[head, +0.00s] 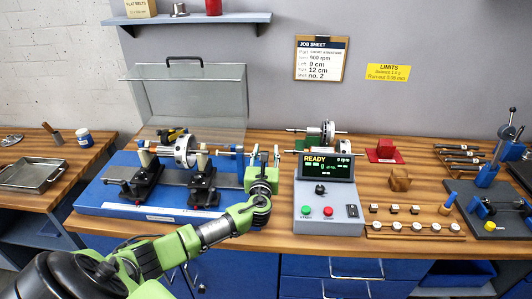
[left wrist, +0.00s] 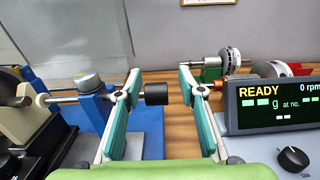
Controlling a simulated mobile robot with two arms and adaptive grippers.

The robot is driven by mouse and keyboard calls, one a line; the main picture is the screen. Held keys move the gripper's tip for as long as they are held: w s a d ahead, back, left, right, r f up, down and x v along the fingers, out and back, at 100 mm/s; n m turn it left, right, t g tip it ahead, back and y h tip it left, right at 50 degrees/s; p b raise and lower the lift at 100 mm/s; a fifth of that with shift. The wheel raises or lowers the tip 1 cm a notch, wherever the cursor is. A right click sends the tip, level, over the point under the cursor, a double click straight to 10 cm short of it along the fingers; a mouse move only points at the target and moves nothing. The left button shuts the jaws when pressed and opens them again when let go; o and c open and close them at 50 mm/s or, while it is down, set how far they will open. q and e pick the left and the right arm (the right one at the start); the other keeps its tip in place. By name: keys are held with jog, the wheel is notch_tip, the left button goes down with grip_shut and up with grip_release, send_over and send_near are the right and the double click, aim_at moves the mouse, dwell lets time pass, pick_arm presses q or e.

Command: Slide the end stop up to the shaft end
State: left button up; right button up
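The end stop (head: 240,158) is a blue post at the right end of the blue balancing machine bed (head: 110,190). In the left wrist view the end stop (left wrist: 92,105) has a grey top knob, a thin horizontal rod pointing left and a black end knob (left wrist: 156,93). The rotor (head: 184,151) lies on its shaft across two black pedestals; its shaft end shows at left in the left wrist view (left wrist: 12,100). Any gap to the rod tip is unclear. My left gripper (head: 264,158) is open, its fingers (left wrist: 160,82) either side of the black knob. My right gripper is out of view.
A control box (head: 325,200) with a READY display stands close right of my left gripper. Spare rotors (head: 327,132) lie behind it. A raised clear cover (head: 190,95) stands behind the rotor. A weight rack (head: 415,228) and blue-handled stand (head: 490,170) are farther right.

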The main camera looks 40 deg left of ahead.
pick_arm(q)
jog(key=v, duration=1.2)
jog(key=shift+s+a, duration=0.1)
